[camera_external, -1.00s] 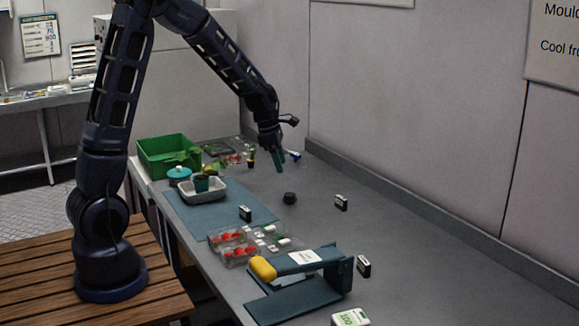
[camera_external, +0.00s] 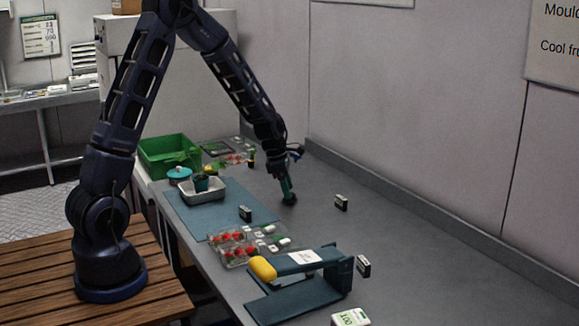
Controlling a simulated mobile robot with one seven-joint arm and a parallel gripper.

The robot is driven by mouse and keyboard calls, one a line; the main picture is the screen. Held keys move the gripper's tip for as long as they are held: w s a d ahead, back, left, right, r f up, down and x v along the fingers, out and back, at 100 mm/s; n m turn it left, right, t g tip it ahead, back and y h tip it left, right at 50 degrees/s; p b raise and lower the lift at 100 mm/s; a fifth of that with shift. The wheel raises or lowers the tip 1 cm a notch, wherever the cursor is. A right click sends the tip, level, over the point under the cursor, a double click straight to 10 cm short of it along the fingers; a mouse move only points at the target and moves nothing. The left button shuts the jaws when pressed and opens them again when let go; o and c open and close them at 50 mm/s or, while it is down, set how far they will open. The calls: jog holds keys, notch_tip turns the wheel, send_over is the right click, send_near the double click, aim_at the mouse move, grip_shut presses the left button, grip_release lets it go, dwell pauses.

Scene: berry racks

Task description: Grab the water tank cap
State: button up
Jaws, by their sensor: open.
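A small dark cap-like object (camera_external: 290,200) lies on the grey counter, right of the blue mat; I take it for the water tank cap. My gripper (camera_external: 289,194) points down over it, its teal fingers at or just above the object and partly covering it. The jaws are open. I cannot tell whether the fingers touch the object or stand around it.
Left of the gripper is a blue mat (camera_external: 215,222) with a white tray (camera_external: 204,192) and a small black block (camera_external: 245,213). Another black block (camera_external: 341,202) stands to the right. Berry punnets (camera_external: 238,256) and a blue press-like device (camera_external: 310,290) are nearer. A green crate (camera_external: 166,154) is behind.

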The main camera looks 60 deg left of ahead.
jog(key=shift+x, duration=0.85)
jog(key=c, duration=1.1)
jog(key=shift+o, duration=0.2)
